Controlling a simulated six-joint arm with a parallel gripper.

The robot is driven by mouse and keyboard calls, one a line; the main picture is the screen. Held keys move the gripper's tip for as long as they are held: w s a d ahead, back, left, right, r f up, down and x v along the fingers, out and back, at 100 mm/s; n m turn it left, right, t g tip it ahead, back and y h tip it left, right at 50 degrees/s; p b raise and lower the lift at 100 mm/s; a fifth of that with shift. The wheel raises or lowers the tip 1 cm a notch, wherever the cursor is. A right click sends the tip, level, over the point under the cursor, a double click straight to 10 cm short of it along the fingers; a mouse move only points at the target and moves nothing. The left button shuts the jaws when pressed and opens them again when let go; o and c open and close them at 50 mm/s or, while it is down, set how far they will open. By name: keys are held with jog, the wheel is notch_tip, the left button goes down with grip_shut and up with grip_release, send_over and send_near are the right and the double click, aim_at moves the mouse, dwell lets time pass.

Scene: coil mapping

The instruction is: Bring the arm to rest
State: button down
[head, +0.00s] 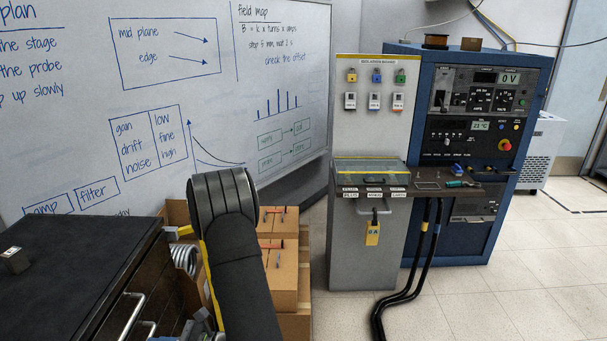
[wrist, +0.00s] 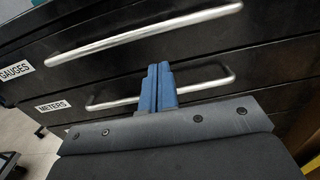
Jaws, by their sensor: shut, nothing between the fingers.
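My gripper (wrist: 159,68) shows in the wrist view as two blue fingers pressed together, shut and empty. It points at the dark drawer fronts of a black cabinet (wrist: 100,75), close to the lower silver handle (wrist: 205,88); whether it touches is not clear. In the head view my dark arm link (head: 240,265) stands at the lower middle, beside the black cabinet (head: 70,255). My gripper cannot be clearly made out there.
Cardboard boxes (head: 283,270) stand just behind my arm. A whiteboard (head: 210,100) fills the back left. A grey isolation board cabinet (head: 365,250) and a blue instrument rack (head: 475,230) stand to the right. Black cables (head: 415,270) run down to the floor. Open floor (head: 540,280) lies at right.

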aim_at(113, 341)
jog(key=a, duration=0.8)
jog(key=shift+a, duration=0.2)
